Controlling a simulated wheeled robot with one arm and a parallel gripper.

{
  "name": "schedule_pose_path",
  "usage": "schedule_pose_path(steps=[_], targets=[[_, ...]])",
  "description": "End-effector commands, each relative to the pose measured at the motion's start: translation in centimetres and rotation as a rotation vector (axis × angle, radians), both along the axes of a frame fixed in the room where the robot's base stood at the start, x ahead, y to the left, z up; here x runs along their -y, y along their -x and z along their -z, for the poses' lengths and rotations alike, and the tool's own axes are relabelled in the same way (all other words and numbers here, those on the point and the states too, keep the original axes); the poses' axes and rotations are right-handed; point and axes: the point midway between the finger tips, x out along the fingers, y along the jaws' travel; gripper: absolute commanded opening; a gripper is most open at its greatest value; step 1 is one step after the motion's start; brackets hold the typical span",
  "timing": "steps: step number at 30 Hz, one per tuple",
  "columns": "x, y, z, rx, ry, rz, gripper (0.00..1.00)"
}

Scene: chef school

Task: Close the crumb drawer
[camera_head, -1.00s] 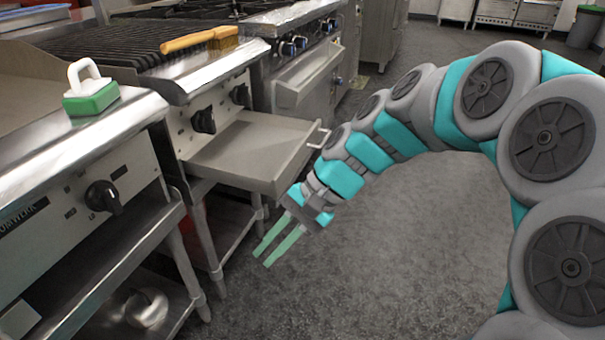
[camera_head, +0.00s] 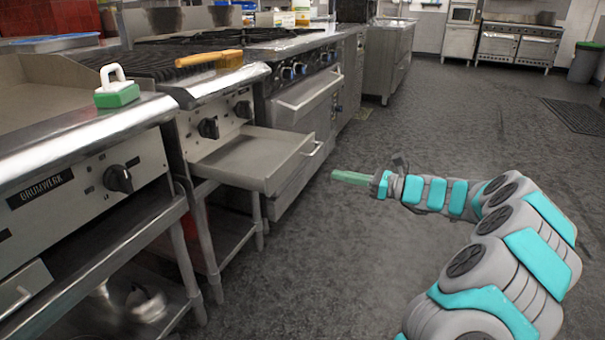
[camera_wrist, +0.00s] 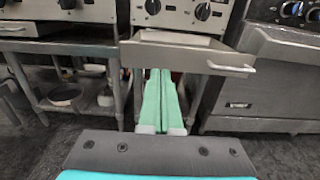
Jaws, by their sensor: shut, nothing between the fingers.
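The crumb drawer (camera_head: 262,158) is a shallow metal tray pulled out under the charbroiler's knobs. Its bar handle (camera_head: 313,149) is at the right part of its front face. My gripper (camera_head: 336,176) is shut and empty, with green fingers pointing left toward the drawer. It is apart from the drawer, to the right of it over the floor. In the wrist view, the drawer's front (camera_wrist: 188,54) is ahead and above the gripper fingers (camera_wrist: 158,72), and the handle shows to the right of them.
A griddle (camera_head: 85,180) with a knob stands left of the charbroiler. A green scrubber with a white handle (camera_head: 117,92) lies on its ledge. A brush (camera_head: 210,59) lies on the grill. A range oven (camera_head: 305,105) stands to the right. The floor in front is clear.

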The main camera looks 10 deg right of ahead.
Motion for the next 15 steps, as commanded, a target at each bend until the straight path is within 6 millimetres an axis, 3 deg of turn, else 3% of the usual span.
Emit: schedule_pose_path(steps=[5,15], targets=[[-1.4,-1.0,0.0,-0.001,-0.002,-0.001,0.0],[-6.9,-4.8,0.1,-0.002,0.001,-0.004,0.0]])
